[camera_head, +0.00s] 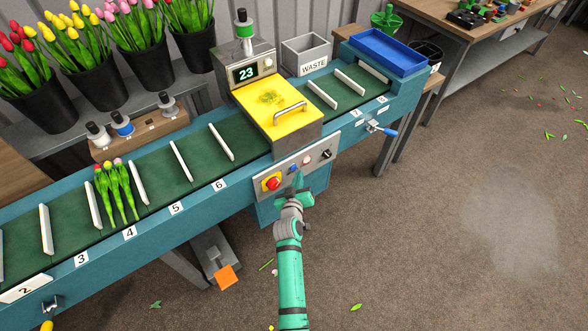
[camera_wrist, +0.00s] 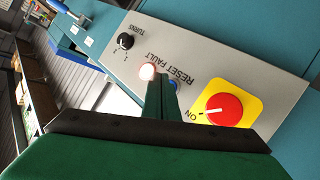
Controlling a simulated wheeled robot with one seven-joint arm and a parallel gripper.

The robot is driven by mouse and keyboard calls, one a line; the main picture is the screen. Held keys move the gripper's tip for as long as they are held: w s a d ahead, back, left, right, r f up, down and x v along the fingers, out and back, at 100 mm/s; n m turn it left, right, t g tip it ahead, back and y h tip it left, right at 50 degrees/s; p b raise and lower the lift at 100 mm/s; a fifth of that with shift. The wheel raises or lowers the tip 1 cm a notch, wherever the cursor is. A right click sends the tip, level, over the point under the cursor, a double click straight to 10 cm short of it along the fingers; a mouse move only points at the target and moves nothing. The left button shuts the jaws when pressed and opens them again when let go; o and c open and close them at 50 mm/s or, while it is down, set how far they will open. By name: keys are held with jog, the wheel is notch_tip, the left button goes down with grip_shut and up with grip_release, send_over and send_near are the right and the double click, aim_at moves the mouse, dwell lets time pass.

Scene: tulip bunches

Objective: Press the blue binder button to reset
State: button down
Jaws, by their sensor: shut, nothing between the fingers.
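The blue button (camera_wrist: 173,85) is on the grey control panel of the teal conveyor machine. In the wrist view my fingers partly hide it, and only a small blue part shows at their right edge. My gripper (camera_wrist: 160,88) is shut and empty, with its tips in front of the panel, over or right beside the blue button. I cannot tell whether they touch it. In the head view my gripper (camera_head: 297,184) is just below the panel, and the blue button (camera_head: 293,168) shows small above it.
A red knob on a yellow plate (camera_wrist: 224,108) is on one side of the blue button. A lit whitish lamp (camera_wrist: 148,71) and a black dial (camera_wrist: 125,41) are on the other. The yellow cover (camera_head: 272,98) is above the panel.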

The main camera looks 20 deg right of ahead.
jog(key=shift+w, duration=0.1)
dwell(0.3)
jog(key=shift+w+a, duration=0.15)
jog(key=shift+w, duration=0.2)
jog(key=shift+w+a, duration=0.15)
jog(key=shift+w, duration=0.25)
dwell(0.8)
jog(key=shift+s, duration=0.15)
jog(key=shift+s+d, duration=0.3)
jog(key=shift+s, duration=0.35)
jog(key=shift+s, duration=0.1)
jog(key=shift+s+d, duration=0.3)
jog(key=shift+s, duration=0.45)
jog(key=shift+s+d, duration=0.3)
jog(key=shift+s, duration=0.5)
jog(key=shift+s+d, duration=0.3)
jog(key=shift+s, duration=0.45)
